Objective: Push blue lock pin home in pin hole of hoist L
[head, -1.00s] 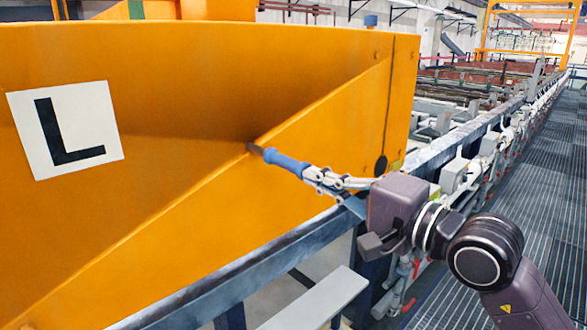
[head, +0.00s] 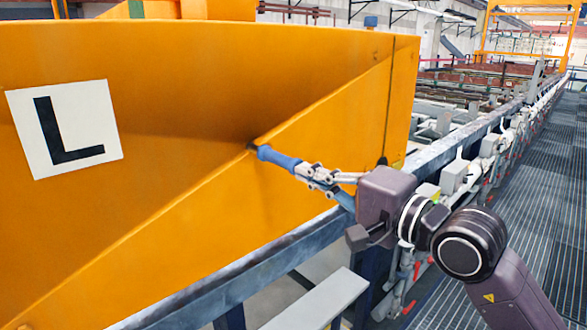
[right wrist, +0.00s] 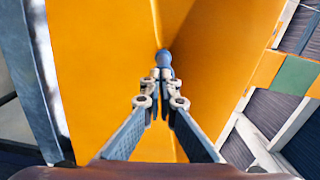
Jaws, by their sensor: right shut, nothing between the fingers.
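The orange hoist (head: 200,230) fills the left of the head view and bears a white plate with a black L (head: 62,128). The blue lock pin (head: 279,158) points into the dark pin hole (head: 252,146) at the fold in the hoist's face. Its blue part still shows outside the face. My right gripper (head: 312,175) is shut with its fingertips at the pin's outer end. In the right wrist view the pin's end (right wrist: 164,57) is straight beyond the closed fingertips (right wrist: 162,76). The fingers hide part of the pin. My left gripper is out of view.
A blue-grey rail (head: 275,250) runs below the hoist and on along the line. A light grey plank (head: 315,302) is below it. A grated walkway (head: 540,185) lies open at the right.

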